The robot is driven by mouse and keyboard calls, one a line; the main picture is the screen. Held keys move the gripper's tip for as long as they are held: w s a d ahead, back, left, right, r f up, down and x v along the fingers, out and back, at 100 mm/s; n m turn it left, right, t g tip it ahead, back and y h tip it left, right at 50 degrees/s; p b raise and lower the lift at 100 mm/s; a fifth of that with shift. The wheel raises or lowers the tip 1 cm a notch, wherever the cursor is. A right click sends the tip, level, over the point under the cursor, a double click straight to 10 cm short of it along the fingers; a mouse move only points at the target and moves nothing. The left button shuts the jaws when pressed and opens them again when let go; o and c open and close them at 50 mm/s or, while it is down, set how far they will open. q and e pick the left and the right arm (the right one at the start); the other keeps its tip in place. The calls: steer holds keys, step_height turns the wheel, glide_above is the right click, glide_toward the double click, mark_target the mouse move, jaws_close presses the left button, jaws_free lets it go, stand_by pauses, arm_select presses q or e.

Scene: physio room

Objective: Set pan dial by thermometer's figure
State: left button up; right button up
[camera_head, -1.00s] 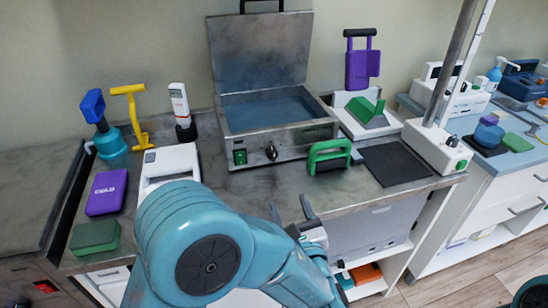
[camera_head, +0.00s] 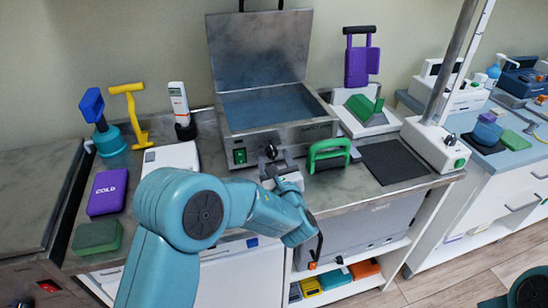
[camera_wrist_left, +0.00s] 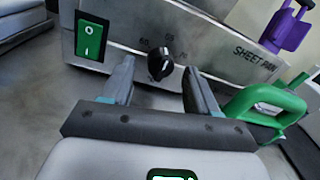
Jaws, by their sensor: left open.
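The metal pan (camera_head: 285,140) stands on the counter with its lid raised and bluish liquid or surface inside. On its front are a green switch (camera_head: 239,156) and a black dial (camera_head: 270,152) with a light pointer mark. My left gripper (camera_head: 280,168) is open in front of the dial. In the wrist view its fingers (camera_wrist_left: 159,72) stand either side of the dial, apart from it. The white thermometer (camera_head: 178,98) stands upright in a dark holder; its figure is too small to read. My right gripper is not in view.
A green handle (camera_head: 329,154) stands close right of the dial. A purple COLD pack (camera_head: 107,192), a green block (camera_head: 97,236) and a white device (camera_head: 168,157) lie left. A dark mat (camera_head: 393,162) and a post base (camera_head: 436,145) are right.

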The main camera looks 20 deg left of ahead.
arm_select(q)
steer(key=shift+w+a, duration=0.2)
steer(key=shift+w, duration=0.2)
steer(key=c, duration=1)
